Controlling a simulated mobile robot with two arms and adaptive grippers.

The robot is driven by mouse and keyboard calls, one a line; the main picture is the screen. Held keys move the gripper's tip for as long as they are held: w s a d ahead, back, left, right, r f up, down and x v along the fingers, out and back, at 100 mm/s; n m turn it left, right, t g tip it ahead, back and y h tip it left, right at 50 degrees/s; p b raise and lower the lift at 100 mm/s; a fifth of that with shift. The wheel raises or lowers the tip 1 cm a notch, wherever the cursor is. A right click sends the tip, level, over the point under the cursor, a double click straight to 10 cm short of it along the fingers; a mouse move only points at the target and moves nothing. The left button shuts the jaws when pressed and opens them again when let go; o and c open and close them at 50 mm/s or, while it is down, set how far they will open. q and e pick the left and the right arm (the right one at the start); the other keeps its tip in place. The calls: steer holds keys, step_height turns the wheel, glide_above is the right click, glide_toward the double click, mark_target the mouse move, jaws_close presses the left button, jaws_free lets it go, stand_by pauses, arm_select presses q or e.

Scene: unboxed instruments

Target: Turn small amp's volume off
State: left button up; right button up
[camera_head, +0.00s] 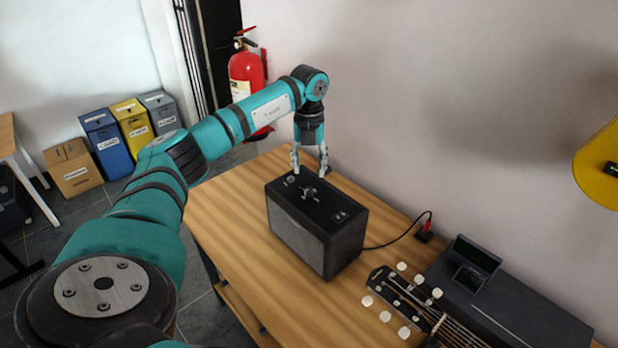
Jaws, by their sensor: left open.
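The small amp (345,246) is a black box with a grey front grille, standing upright on the wooden table. Knobs (309,193) and small switches sit on its top panel. My left gripper (310,172) points down over the back part of the amp's top, with its fingers open. The fingertips are close to the top panel near the knobs. I cannot tell whether they touch it. Which knob is the volume is too small to read. My right gripper is not in view.
A cable with a red plug (427,227) runs right from the amp. A guitar headstock (400,298) and a dark case (500,290) lie at the table's right. Bare table (225,215) lies left of the amp. A wall stands behind.

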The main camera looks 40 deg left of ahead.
arm_select(q)
steer(key=shift+r, duration=2.4)
